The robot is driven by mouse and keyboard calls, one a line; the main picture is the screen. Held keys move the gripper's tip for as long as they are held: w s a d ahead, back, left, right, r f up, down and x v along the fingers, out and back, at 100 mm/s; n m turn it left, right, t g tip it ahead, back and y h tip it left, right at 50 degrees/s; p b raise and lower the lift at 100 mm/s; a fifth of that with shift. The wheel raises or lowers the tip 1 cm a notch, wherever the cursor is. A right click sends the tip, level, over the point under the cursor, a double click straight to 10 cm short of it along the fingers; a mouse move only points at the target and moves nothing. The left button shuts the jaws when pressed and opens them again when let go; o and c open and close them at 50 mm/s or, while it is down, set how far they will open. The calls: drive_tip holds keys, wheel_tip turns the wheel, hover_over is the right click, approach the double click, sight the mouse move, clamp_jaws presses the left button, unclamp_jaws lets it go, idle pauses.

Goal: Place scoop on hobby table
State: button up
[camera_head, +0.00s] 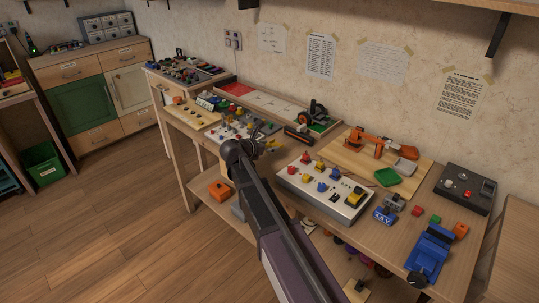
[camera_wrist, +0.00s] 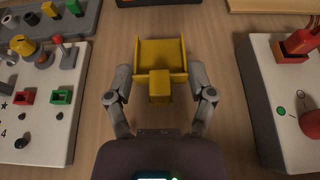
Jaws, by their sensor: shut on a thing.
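The yellow scoop (camera_wrist: 161,55) is between the two fingers of my gripper (camera_wrist: 160,88) in the wrist view, its wide end pointing away and its block-like handle toward my wrist. My gripper is shut on it. In the head view my gripper (camera_head: 258,148) is over the hobby table (camera_head: 425,193), and a small yellow part of the scoop (camera_head: 272,143) shows beyond it. The wooden top (camera_wrist: 228,70) lies below the scoop. I cannot tell whether the scoop touches it.
A white control panel with colored knobs (camera_head: 322,190) stands right of my gripper; another panel (camera_head: 232,128) is at its left. A bare wood strip lies between the panels.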

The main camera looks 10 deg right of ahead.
sight(269, 159)
drive_tip(key=shift+d, duration=0.1)
idle(0.3)
drive_tip(key=shift+f+b, duration=1.75)
drive_tip(key=shift+f, duration=0.05)
drive_tip(key=shift+f, duration=0.15)
drive_tip(key=o, duration=0.8)
drive_tip(key=shift+r, duration=0.2)
drive_tip(key=shift+r, duration=0.15)
drive_tip(key=p+v, duration=0.4)
drive_tip(key=v, duration=0.8)
